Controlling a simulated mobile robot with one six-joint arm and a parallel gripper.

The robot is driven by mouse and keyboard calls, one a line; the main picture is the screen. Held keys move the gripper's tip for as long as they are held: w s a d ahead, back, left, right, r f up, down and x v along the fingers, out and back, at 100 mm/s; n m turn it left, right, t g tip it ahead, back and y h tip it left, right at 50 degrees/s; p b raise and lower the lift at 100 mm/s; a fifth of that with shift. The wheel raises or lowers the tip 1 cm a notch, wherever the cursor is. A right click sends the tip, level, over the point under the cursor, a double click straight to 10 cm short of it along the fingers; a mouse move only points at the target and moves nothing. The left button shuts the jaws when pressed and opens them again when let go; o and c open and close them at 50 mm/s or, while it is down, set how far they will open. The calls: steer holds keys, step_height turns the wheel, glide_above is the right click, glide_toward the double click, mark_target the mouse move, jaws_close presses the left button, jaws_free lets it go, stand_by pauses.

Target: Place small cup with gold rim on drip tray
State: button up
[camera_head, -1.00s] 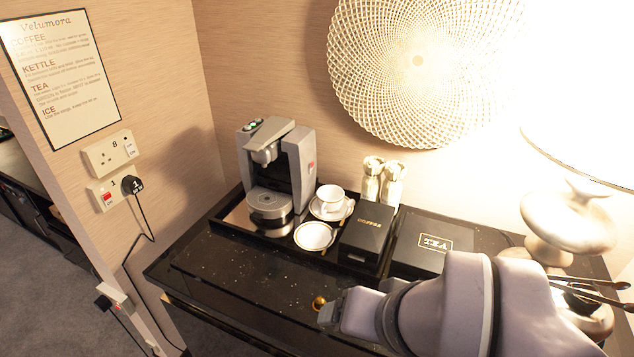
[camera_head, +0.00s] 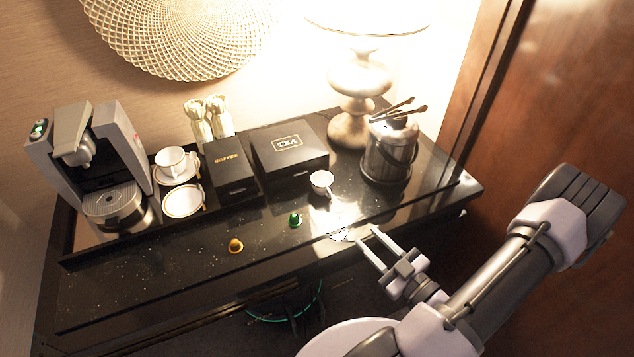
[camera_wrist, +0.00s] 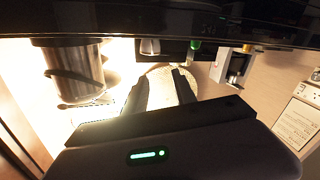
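A small white cup (camera_head: 321,182) stands alone on the dark counter, in front of the tea box; its rim is too small to read clearly. It also shows in the wrist view (camera_wrist: 150,47). Another white cup (camera_head: 172,160) sits on a saucer beside the coffee machine. The drip tray (camera_head: 108,200) is the round metal plate at the base of the coffee machine (camera_head: 88,150), at far left, with nothing on it. My gripper (camera_head: 367,235) is open and empty at the counter's front edge, apart from and nearer than the small cup.
A green capsule (camera_head: 295,220) and a gold capsule (camera_head: 235,246) lie on the counter, left of my gripper. The metal ice bucket (camera_head: 388,155) with tongs stands right of the cup. An empty saucer (camera_head: 183,202), coffee box (camera_head: 230,170) and tea box (camera_head: 288,150) line the back.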

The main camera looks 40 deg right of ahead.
steer(key=m+b, duration=0.1)
steer(key=b, duration=0.2)
glide_toward(330, 194)
steer(key=w, duration=0.3)
steer(key=shift+a+f+h, duration=0.15)
steer(key=shift+a+h, duration=0.05)
steer(key=shift+h, duration=0.2)
steer(key=w, duration=0.3)
steer(key=w+b, duration=0.1)
steer(key=w, duration=0.2)
steer(key=shift+d, duration=0.2)
steer(key=shift+s, duration=0.15)
jaws_close()
